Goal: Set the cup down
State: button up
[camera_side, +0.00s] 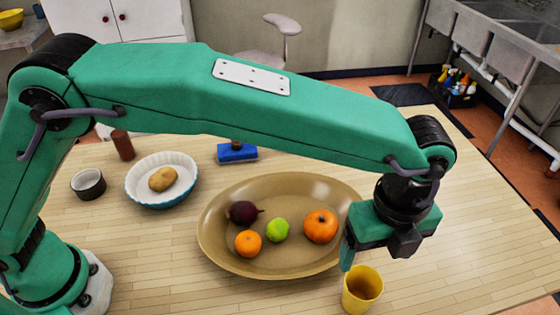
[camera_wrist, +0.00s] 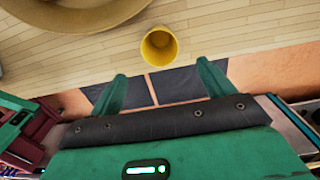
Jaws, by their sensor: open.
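A yellow cup (camera_side: 362,291) stands upright on the wooden table, near its front edge and just right of the large tan oval dish. In the side view my gripper (camera_side: 350,252) hangs above and slightly left of the cup, and one finger shows beside its rim. In the wrist view the cup (camera_wrist: 158,46) stands beyond the fingertips, between their lines. My gripper (camera_wrist: 163,78) is open there, with its two green fingers wide apart and nothing between them. The second finger is hidden in the side view.
The oval dish (camera_side: 290,187) holds a purple vegetable, an orange, a lime and a tomato-like fruit. A white-blue bowl (camera_side: 143,193) with a potato, a dark round container (camera_side: 88,184), a brown cylinder (camera_side: 123,145) and a blue brush (camera_side: 237,153) stand farther left. The table's right side is clear.

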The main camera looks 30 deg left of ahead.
jog(key=w+a+r+n+t, duration=0.1)
jog(key=a+r+n, duration=0.3)
jog(key=a, duration=0.4)
jog(key=w+a+r+n+h, duration=0.15)
jog(key=a+r+n, duration=0.25)
jog(key=a, duration=0.5)
jog(key=w+a+r+n+t, duration=0.15)
jog(key=a+r+n, duration=0.25)
jog(key=a, duration=0.4)
jog(key=s+a+f+n+t, duration=0.1)
jog(key=s+a+n, duration=0.6)
jog(key=a, duration=0.3)
jog(key=s+a+f+n+t+y, duration=0.1)
jog(key=s+a+f+n+t, duration=0.1)
jog(key=s+a+n, duration=0.4)
jog(key=shift+s+a+f+n, duration=0.15)
jog(key=shift+s+a+n, duration=0.55)
jog(key=shift+a, duration=2)
jog(key=shift+w+n+y, duration=0.25)
jog(key=shift+w+n, duration=0.05)
